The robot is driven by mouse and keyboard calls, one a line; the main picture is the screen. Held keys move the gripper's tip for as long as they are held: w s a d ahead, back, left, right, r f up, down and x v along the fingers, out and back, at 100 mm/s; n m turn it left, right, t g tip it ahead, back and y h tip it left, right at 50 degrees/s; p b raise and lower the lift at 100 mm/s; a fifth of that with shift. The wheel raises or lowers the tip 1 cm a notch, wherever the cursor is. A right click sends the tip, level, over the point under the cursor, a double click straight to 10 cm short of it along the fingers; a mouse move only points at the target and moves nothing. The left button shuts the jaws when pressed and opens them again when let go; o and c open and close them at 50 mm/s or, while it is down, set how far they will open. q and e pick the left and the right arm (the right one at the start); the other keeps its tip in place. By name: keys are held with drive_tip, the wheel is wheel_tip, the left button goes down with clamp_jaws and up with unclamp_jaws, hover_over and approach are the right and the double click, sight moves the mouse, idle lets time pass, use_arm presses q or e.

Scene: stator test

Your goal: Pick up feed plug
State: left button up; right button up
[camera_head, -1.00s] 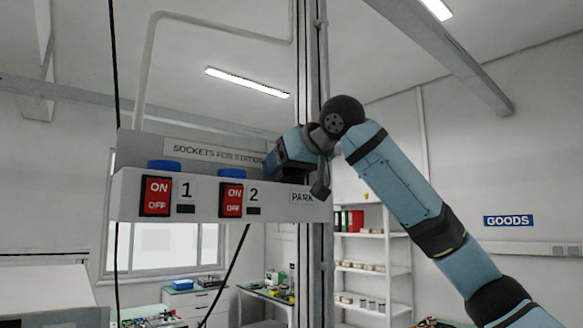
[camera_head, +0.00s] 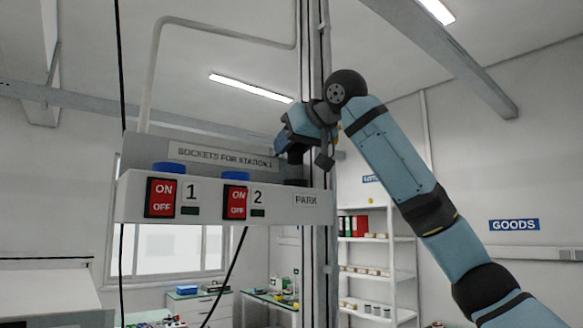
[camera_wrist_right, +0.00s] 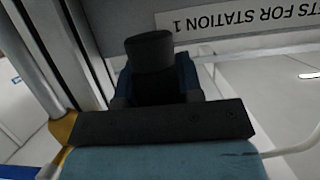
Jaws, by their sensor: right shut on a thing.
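My right gripper (camera_head: 291,143) is shut on the black feed plug (camera_head: 295,157), above the PARK end of the socket box (camera_head: 150,215). The plug hangs below the jaws, apart from the dark round PARK socket (camera_head: 296,182) on the box top. In the right wrist view the plug (camera_wrist_right: 151,52) is a dark cylinder standing out from between the blue-sided jaws (camera_wrist_right: 155,88). My left gripper is not in view.
Two blue caps (camera_head: 169,168) (camera_head: 235,175) stand on the box above red ON/OFF switches marked 1 and 2. A label plate (camera_head: 220,158) rises behind them. A vertical metal post (camera_head: 313,230) stands close beside the gripper. Shelves (camera_head: 375,240) are farther back.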

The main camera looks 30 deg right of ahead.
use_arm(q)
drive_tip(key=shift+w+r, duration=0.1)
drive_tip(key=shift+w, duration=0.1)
use_arm(e)
wheel_tip(320, 180, up, 15)
idle(0.3)
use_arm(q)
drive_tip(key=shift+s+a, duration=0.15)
use_arm(e)
drive_tip(key=shift+a, duration=0.1)
